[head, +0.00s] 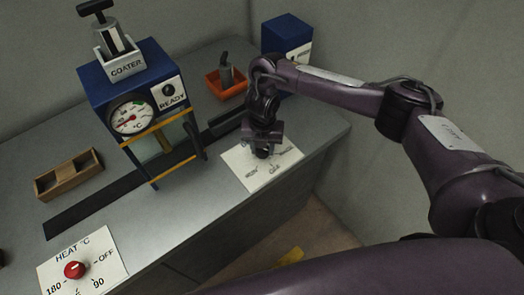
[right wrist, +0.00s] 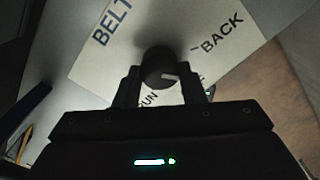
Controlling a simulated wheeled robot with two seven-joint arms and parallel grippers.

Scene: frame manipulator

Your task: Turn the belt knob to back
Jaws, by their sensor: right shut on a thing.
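The belt knob (right wrist: 157,66) is a dark round knob on a white label plate (head: 240,160) at the bench's front right. In the right wrist view the plate reads BELT, BACK (right wrist: 222,38) and RUN (right wrist: 148,99); another label is mostly hidden behind a finger. My right gripper (right wrist: 160,88) is shut on the knob, a finger on each side. It also shows from above in the head view (head: 262,150), covering most of the knob. The knob's white pointer mark points right and slightly down, below the tick beside BACK. My left gripper is not in view.
A blue coater machine (head: 120,78) with a gauge stands over a dark belt (head: 90,207). An orange tray (head: 226,84) and a blue box (head: 286,38) are behind my right gripper. A red heat knob (head: 74,269) is at front left.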

